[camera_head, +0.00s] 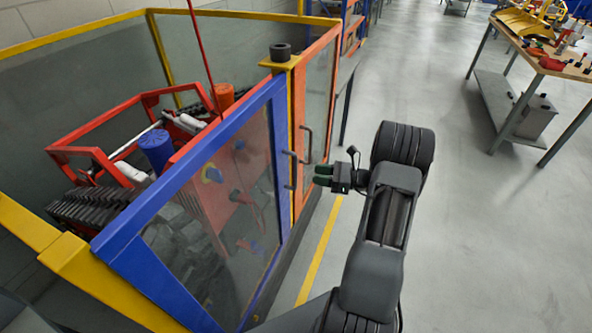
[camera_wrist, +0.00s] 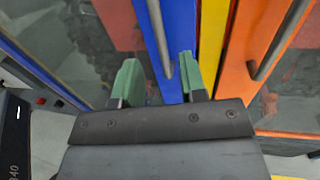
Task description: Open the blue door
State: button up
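The blue door (camera_head: 190,165) is a blue frame around a clear panel, standing shut in line with the enclosure wall in the head view. Its blue edge also shows in the wrist view (camera_wrist: 182,30). A grey bar handle (camera_head: 291,168) sits near its right edge. In the wrist view the handle (camera_wrist: 158,38) runs down to between the two green fingers, closer to the right one. My gripper (camera_head: 323,175) is just right of the handle, with its fingers spread apart. The frames do not clearly show whether a finger touches the handle.
An orange door (camera_head: 328,85) with its own bar handle (camera_wrist: 277,45) is just right of the yellow post (camera_wrist: 212,45). Behind the blue door stands a red-framed tracked machine (camera_head: 75,150). A workbench (camera_head: 520,55) stands far right. The grey floor (camera_head: 480,230) between is clear.

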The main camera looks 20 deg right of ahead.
jog(key=x, duration=0.8)
jog(key=shift+p, duration=0.4)
jog(key=shift+c, duration=0.4)
grip_shut()
